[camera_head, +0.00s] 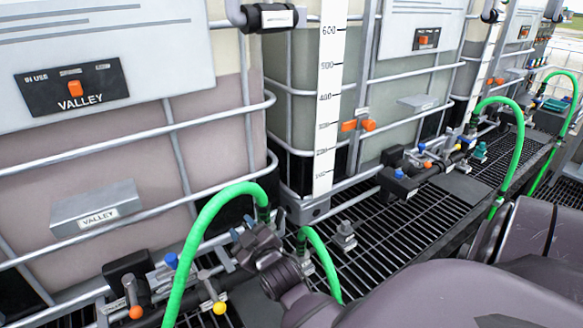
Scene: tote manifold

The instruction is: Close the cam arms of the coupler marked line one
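My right arm comes in from the lower right, and my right gripper (252,238) is beside the lower end of the near green hose (202,225). The gripper is dark against dark fittings, so I cannot tell whether its fingers are open or touching anything. A dark coupler (263,213) with a small lever joins the hose end just above the gripper. A second coupler (304,243) sits to the right at the end of a short green hose (322,262). No "line one" mark can be read, and the cam arms are too small to judge. My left gripper is not in view.
Caged totes stand along the left, the nearest with a VALLEY plate (72,90). Valves with orange (135,312) and yellow (219,307) knobs are at lower left. A grey fitting (344,235) stands on the black grating (385,240). More green hoses (517,140) arch at right.

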